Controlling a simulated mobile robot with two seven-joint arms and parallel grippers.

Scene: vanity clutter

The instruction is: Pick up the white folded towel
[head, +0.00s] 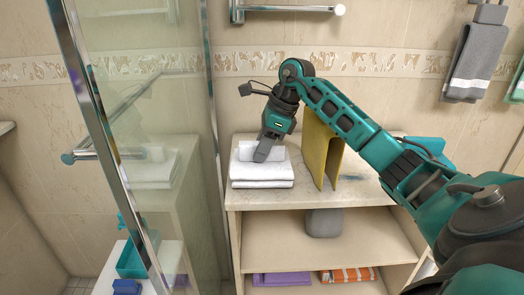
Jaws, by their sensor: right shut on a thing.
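The white folded towel (262,174) lies as a flat stack on the cabinet top, at its left end next to the glass panel. My right gripper (264,156) reaches down from the upper right, its fingers at the top of the towel. A small raised white piece (248,151) shows beside the fingers; I cannot tell whether it is a pinched fold of the towel or a separate thing. The gripper is shut on this white material, and the fingertips are partly hidden. My left gripper is not in view.
A yellow folded panel (322,150) stands upright right of the towel, close under my right arm. The glass panel's metal frame (212,110) is close on the left. Grey towels (474,62) hang at the upper right. Lower shelves hold a grey container (324,222), purple cloth (282,279) and orange-striped cloth (347,274).

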